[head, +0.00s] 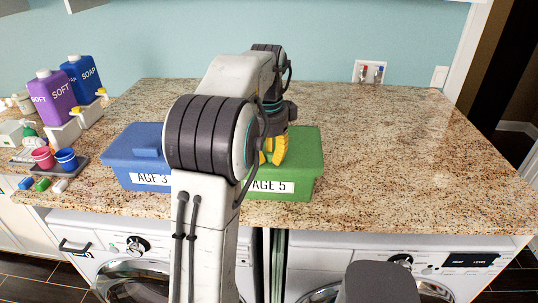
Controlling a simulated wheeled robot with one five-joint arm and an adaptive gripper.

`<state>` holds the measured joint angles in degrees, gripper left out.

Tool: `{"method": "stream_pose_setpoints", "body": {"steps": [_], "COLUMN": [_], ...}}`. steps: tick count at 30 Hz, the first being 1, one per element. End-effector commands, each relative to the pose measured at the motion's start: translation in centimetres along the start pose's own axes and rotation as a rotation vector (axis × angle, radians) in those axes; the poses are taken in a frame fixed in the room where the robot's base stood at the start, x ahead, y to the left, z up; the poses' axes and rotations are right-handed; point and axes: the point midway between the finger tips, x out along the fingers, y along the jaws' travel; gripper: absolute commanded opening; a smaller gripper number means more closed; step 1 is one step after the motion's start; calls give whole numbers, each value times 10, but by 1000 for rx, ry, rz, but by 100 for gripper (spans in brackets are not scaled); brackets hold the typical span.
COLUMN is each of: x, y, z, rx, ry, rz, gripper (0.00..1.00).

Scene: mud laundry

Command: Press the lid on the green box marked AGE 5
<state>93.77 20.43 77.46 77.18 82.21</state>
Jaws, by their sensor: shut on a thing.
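The green box (300,190) marked AGE 5 stands on the granite counter, near its front edge. Its green lid (305,148) covers the top; whether it is fully seated all round cannot be told, since my arm hides the left part of the box. My gripper (272,157) has yellow fingers pointing down at the lid's middle. It is shut on the lid, apparently at its handle, which the fingers hide.
A blue lidded box (125,165) marked AGE 3 stands to the left, partly behind my arm. Further left are a purple SOFT bottle (52,100), a blue SOAP bottle (82,75) and small cups (66,158). The counter (420,150) to the right is clear.

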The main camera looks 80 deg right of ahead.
Motion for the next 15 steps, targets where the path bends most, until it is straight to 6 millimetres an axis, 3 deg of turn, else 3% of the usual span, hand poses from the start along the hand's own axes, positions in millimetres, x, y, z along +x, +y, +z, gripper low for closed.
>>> {"method": "stream_pose_setpoints", "body": {"steps": [3, 4, 6, 11, 15], "x": [0, 0, 0, 0, 0], "y": [0, 0, 0, 0, 0], "z": [0, 0, 0, 0, 0], "rx": [0, 0, 0, 0, 0], "ry": [0, 0, 0, 0, 0], "rz": [-1, -1, 0, 0, 0], "gripper": [0, 25, 31, 46, 46]}}
